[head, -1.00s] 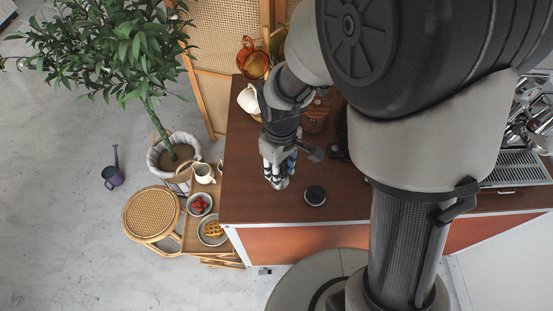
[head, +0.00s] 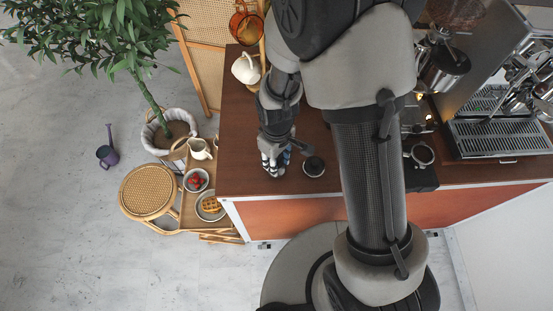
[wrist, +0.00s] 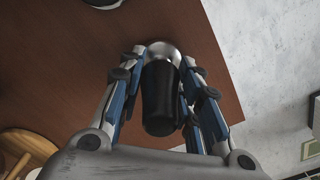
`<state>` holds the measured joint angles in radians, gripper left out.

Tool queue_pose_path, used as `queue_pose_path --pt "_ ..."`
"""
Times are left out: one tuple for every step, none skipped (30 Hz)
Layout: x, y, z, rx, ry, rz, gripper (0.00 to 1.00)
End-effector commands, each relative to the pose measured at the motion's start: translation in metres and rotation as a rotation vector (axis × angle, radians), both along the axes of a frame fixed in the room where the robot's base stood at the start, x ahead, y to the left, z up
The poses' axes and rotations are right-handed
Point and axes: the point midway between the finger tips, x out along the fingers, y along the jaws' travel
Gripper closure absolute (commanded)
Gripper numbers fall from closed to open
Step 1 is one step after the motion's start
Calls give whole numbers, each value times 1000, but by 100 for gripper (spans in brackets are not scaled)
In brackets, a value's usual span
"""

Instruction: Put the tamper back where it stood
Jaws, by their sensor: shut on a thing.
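My gripper (wrist: 165,75) is shut on the tamper (wrist: 160,98), whose black handle and silver metal end show between the fingers in the wrist view. I cannot tell if the tamper touches the counter. A dark round piece with a pale rim (head: 314,166) lies on the counter just right of my gripper.
A white pitcher (head: 246,68) stands at the counter's back left. The espresso machine (head: 500,135) is at the right, with a portafilter (head: 422,154) near it. A low side table with waffles (head: 210,205) and a rattan stool (head: 147,192) stand left of the cart.

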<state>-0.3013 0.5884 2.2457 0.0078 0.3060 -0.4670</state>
Motion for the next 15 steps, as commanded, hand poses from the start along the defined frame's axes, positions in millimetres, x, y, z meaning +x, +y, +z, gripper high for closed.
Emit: queue_pose_path --pt "0 0 0 1 -1 0 97" --pt "0 0 -1 0 0 0 97" --pt "0 0 -2 0 0 0 97" --pt "0 0 -4 0 0 0 97" --pt "0 0 -5 0 0 0 97" --pt "0 0 -4 -1 1 0 66" --pt "0 0 -3 -1 1 0 64" --pt "0 0 -3 -1 1 0 62" --pt "0 0 -3 -1 1 0 59" --pt "0 0 -3 -1 1 0 57" --pt "0 0 -3 -1 1 0 55" --pt "0 0 -3 -1 1 0 52" --pt "0 0 -3 -1 1 0 50" --pt "0 0 -3 -1 1 0 48" --pt "0 0 -3 -1 1 0 48"
